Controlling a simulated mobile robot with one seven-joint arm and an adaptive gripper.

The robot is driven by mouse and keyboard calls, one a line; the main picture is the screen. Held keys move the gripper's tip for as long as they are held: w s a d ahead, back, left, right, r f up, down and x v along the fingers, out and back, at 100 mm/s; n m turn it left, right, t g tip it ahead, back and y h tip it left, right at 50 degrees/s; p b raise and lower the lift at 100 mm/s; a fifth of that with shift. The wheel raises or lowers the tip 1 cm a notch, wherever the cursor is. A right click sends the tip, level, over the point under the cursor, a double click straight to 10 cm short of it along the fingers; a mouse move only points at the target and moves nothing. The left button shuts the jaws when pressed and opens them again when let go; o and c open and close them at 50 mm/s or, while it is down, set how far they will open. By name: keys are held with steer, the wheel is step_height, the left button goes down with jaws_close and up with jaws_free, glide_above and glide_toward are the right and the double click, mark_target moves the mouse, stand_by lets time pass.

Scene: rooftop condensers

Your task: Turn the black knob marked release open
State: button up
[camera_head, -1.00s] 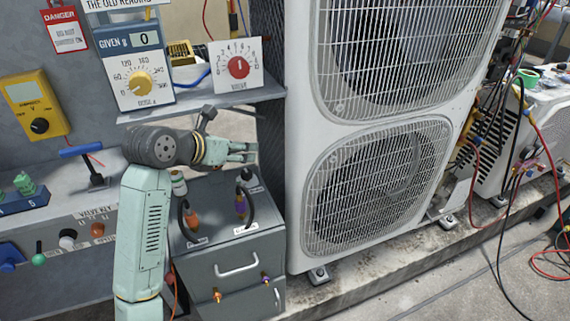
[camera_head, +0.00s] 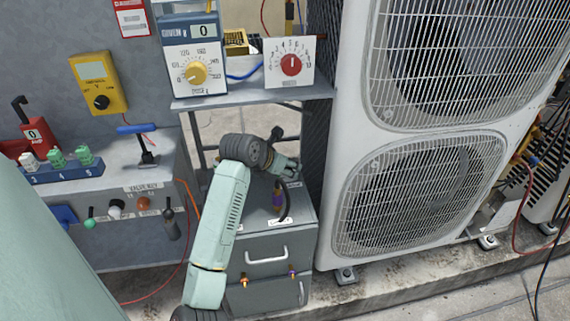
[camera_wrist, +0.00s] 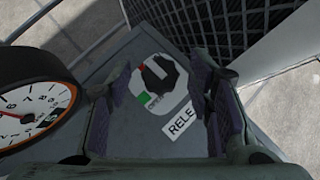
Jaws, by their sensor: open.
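The black knob (camera_wrist: 158,74) shows in the wrist view on a round white plate with a green mark, beside a white label (camera_wrist: 182,122) that reads "RELE" before it is cut off. My gripper (camera_wrist: 172,88) is open, with one finger on each side of the knob in the picture. I cannot tell how far above the knob the fingers are. In the head view, my gripper (camera_head: 288,168) is above the back of the grey cabinet (camera_head: 262,228), and the knob is hidden.
A round gauge (camera_wrist: 35,110) stands close at the left in the wrist view. The tall condenser unit (camera_head: 345,215) rises just right of the cabinet. A shelf (camera_head: 250,98) with dial boxes is above my gripper.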

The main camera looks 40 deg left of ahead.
jaws_close()
stand_by(0.7)
steer(key=shift+d+f+n+y+b, duration=0.1)
steer(key=shift+n+y+b, duration=0.2)
steer(key=shift+n+b, duration=0.1)
steer(key=n+y+b, duration=0.2)
steer(key=shift+w+d+f+n+g, duration=0.1)
steer(key=shift+w+d+n+g, duration=0.1)
steer(key=shift+n+g, duration=0.2)
steer(key=n+g+y+b, duration=0.1)
steer(key=n+y+b, duration=0.1)
steer(key=n+b, duration=0.1)
steer(key=shift+d+n+g+y, duration=0.1)
steer(key=shift+n+g+y, duration=0.2)
steer(key=n+g+y+b, duration=0.1)
steer(key=n+g+b, duration=0.1)
steer(key=n+b, duration=0.1)
steer(key=shift+w+n+y, duration=0.15)
steer(key=shift+n+y, duration=0.15)
steer(key=shift+y, duration=0.1)
steer(key=shift+w+d+r+n+g+y+b, duration=0.1)
steer(key=shift+n+g+y+b, duration=0.1)
steer(key=shift+n+g+b, duration=0.45)
steer(key=shift+r+n+g+y+b, duration=0.1)
steer(key=shift+n+g+y+b, duration=0.1)
steer(key=shift+n+g+b, duration=0.45)
steer(key=shift+n, duration=0.4)
